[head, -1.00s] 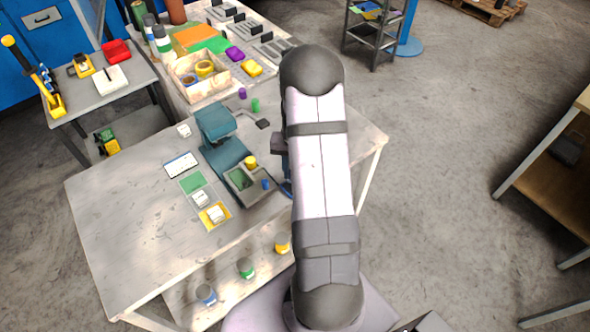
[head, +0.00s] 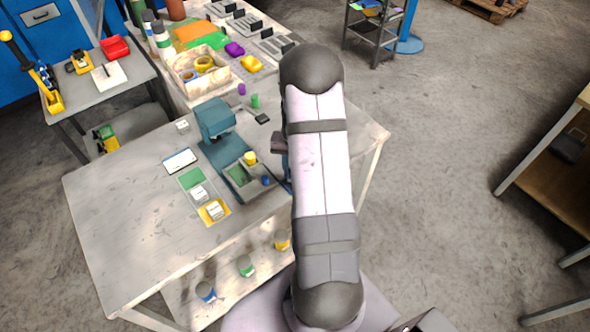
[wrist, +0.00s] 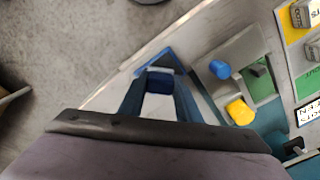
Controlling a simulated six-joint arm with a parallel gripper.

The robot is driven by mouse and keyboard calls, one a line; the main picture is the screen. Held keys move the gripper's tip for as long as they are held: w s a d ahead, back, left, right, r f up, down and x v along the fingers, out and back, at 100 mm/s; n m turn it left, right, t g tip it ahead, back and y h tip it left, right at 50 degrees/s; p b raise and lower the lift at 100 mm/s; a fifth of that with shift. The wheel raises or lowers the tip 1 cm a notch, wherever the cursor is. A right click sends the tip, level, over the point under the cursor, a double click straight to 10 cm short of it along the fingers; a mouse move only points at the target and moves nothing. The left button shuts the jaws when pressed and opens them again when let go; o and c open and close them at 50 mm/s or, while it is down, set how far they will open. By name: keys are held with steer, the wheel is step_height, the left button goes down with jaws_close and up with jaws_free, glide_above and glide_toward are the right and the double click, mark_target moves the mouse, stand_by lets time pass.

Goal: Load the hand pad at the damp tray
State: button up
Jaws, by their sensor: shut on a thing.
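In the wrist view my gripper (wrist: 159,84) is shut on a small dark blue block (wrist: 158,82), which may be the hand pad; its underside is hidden. Just beyond the fingertips is a blue-edged shape (wrist: 160,60) with a dark inside, possibly the damp tray. It lies near the table edge, and I cannot tell whether the block touches it. In the head view my arm hides the gripper and the held block.
The teal press (head: 222,150) stands beside the arm, with a yellow cylinder (head: 250,158) and a blue cylinder (head: 265,180) on its base. White blocks stand near a green card (head: 190,179) and on a yellow card (head: 220,217). The table's front left (head: 120,240) is clear.

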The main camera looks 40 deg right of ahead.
steer(key=shift+s+f+b, duration=0.1)
steer(key=shift+f+b, duration=0.25)
steer(key=shift+f, duration=0.2)
stand_by(1.6)
steer(key=shift+r, duration=0.1)
steer(key=shift+r+p, duration=2.8)
steer(key=shift+r, duration=0.65)
steer(key=shift+n, duration=0.3)
steer(key=shift+s+a+f+n, duration=0.1)
steer(key=shift+s+a+n, duration=0.15)
steer(key=shift+s+n, duration=0.05)
steer(key=a+r+n+b, duration=0.1)
steer(key=a+n, duration=0.3)
steer(key=a, duration=0.6)
steer(key=w+a+r+n+b, duration=0.1)
steer(key=a+r+n+b, duration=0.1)
steer(key=a, duration=0.9)
steer(key=shift+a+n+b, duration=0.3)
steer(key=shift+n+b, duration=0.25)
steer(key=shift+n, duration=0.35)
